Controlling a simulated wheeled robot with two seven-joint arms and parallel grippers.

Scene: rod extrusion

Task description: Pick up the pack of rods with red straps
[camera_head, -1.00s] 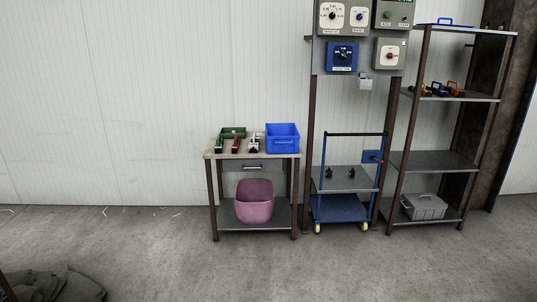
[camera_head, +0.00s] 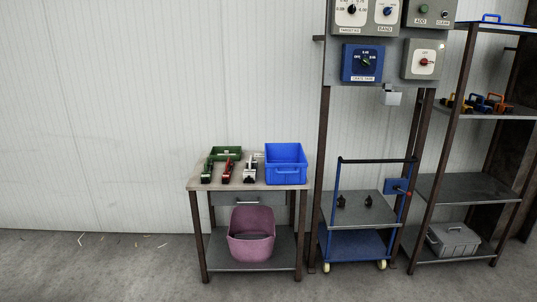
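Three small dark, elongated items lie side by side on the small table (camera_head: 196,184). One has green parts (camera_head: 207,172), one has red parts (camera_head: 227,171) and one has white parts (camera_head: 250,168). The red one lies in the middle and looks like the pack with red straps, but it is too small to make out single rods. Neither of my grippers is in view.
A blue bin (camera_head: 286,165) and a green tray (camera_head: 227,153) stand on the table. A pink tub (camera_head: 251,236) sits on its lower shelf. A blue cart (camera_head: 357,243), control boxes (camera_head: 362,63) and a shelf rack (camera_head: 455,188) are at the right. The floor in front is clear.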

